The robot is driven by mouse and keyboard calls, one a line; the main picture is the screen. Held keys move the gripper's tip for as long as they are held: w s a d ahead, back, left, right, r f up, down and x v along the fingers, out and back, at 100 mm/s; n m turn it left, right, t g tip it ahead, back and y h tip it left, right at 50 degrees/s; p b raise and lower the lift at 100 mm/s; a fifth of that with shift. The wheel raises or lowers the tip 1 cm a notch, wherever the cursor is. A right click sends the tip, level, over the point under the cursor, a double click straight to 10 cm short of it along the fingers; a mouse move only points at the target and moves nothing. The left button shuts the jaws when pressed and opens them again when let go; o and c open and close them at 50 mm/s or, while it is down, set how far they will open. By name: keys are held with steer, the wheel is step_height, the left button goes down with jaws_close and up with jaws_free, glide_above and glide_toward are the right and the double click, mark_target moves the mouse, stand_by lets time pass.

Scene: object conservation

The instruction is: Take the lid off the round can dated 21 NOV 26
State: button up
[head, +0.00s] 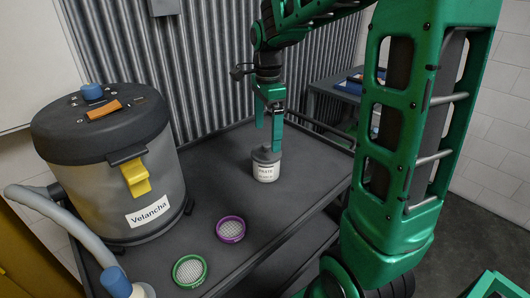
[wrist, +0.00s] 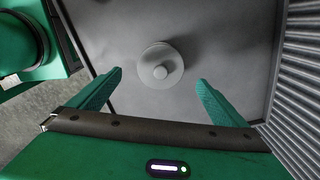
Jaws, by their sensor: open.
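A small round white can (head: 265,172) with printed text stands upright on the dark cart top (head: 215,185). Its date is too small to read. A grey lid (head: 266,153) with a knob sits on it; in the wrist view the lid (wrist: 147,76) shows from above as a disc with a round knob (wrist: 161,72). My gripper (head: 268,136) points down just above the can. In the wrist view its fingers (wrist: 160,78) are open and spread on either side of the lid, with nothing between them touching.
A large grey vacuum (head: 152,185) labelled Velancha stands at the left, its hose (head: 75,235) in front. A purple-rimmed round mesh piece (head: 231,229) and a green-rimmed one (head: 189,271) lie nearer on the cart. A corrugated wall (head: 215,70) rises behind.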

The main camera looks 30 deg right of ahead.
mark_target(266, 144)
steer(key=shift+w+f, duration=0.15)
steer(key=shift+f, duration=2.7)
steer(key=c, duration=0.9)
